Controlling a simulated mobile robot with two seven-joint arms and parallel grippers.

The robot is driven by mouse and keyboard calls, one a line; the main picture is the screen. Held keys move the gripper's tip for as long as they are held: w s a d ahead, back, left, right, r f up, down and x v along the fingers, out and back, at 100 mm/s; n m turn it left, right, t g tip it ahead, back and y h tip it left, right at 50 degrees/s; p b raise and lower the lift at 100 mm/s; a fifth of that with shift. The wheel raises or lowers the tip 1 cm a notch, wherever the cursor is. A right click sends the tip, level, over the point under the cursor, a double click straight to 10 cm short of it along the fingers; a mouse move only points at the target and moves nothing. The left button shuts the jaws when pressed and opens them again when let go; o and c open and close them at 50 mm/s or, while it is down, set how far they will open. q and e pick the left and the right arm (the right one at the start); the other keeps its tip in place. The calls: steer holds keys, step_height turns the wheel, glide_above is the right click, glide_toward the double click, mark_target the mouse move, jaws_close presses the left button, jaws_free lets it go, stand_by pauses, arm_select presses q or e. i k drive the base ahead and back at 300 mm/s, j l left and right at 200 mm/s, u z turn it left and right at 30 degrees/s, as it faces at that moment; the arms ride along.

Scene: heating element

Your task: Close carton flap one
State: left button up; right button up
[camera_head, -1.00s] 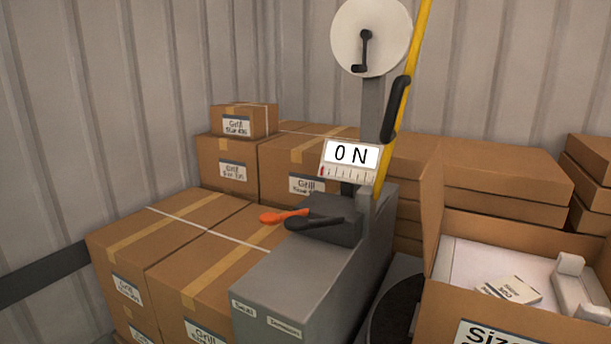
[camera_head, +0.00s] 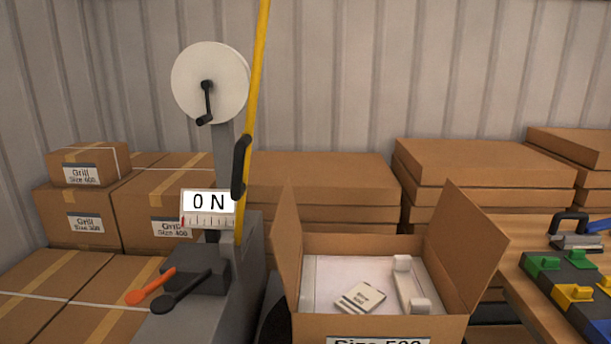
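An open carton (camera_head: 375,327) stands at the lower middle, with a "Size 500" label on its front, cut off by the picture's bottom edge. Its left flap (camera_head: 287,240) stands up, nearly vertical. Its right flap (camera_head: 466,245) stands up and leans outward to the right. I cannot tell which one is flap one. Inside lie a white sheet, a small labelled packet (camera_head: 361,298) and a white foam-like piece (camera_head: 411,287). Neither of my grippers is in view.
A grey machine with a white reel (camera_head: 210,84), a yellow strap (camera_head: 255,100), a "0 N" display (camera_head: 208,203) and orange and black levers stands left of the carton. Boxes are stacked behind and left. A wooden table (camera_head: 521,290) with a coloured-clip fixture (camera_head: 572,284) stands right.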

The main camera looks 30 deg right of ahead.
mark_target(471, 247)
steer(key=z, duration=1.65)
steer(key=i+l, duration=0.1)
steer(key=l, duration=0.3)
steer(key=i+l, duration=0.1)
steer(key=l, duration=0.35)
steer(key=i+l, duration=0.1)
steer(key=l, duration=0.3)
steer(key=i+l, duration=0.1)
steer(key=l, duration=0.3)
steer(key=l+u, duration=0.2)
steer(key=u, duration=0.15)
steer(key=l+u, duration=0.3)
steer(key=i+j, duration=0.05)
